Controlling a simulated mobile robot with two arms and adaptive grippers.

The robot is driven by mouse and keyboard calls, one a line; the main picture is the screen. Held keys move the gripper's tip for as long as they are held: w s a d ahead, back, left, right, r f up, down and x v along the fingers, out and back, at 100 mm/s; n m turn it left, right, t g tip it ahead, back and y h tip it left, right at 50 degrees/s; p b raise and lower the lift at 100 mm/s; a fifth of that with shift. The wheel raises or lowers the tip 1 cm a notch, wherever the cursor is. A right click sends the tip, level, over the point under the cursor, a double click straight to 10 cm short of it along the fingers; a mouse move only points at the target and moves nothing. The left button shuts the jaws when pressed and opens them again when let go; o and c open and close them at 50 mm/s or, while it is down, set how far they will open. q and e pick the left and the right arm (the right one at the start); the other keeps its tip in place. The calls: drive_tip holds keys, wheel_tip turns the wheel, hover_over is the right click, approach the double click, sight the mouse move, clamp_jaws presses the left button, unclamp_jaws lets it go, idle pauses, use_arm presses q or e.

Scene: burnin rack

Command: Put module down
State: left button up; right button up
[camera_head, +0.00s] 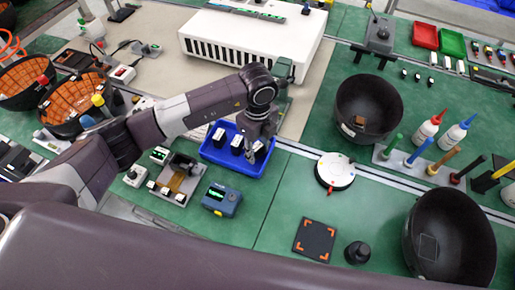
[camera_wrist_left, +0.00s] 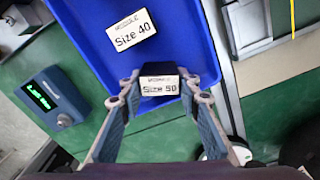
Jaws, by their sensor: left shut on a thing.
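My left gripper (camera_head: 259,142) is over the right part of the blue tray (camera_head: 222,160). In the left wrist view, its fingers (camera_wrist_left: 160,92) are closed on the two sides of a black module with a white label, the Size 50 module (camera_wrist_left: 158,86). I cannot tell whether this module touches the tray floor. The Size 40 module (camera_wrist_left: 131,31) lies in the tray (camera_wrist_left: 85,35), apart from the held one. Two white-labelled modules show in the tray left of the gripper in the head view, the left one (camera_head: 218,134) and the middle one (camera_head: 237,144). My right gripper is not in view.
A blue device with a green display (camera_head: 221,200) stands in front of the tray. A white box (camera_head: 250,37) is behind it, and a round white disc (camera_head: 335,171) lies to its right. Black bowls (camera_head: 369,105) stand further right.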

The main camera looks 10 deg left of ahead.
sight(257, 148)
use_arm(q)
drive_tip(key=shift+f, duration=0.1)
drive_tip(key=o, duration=0.8)
drive_tip(key=shift+o, duration=0.2)
drive_tip(key=shift+r, duration=0.25)
wheel_tip(257, 148, up, 11)
drive_tip(key=b, duration=0.3)
drive_tip(key=shift+f, duration=0.2)
drive_tip(key=shift+r, duration=0.6)
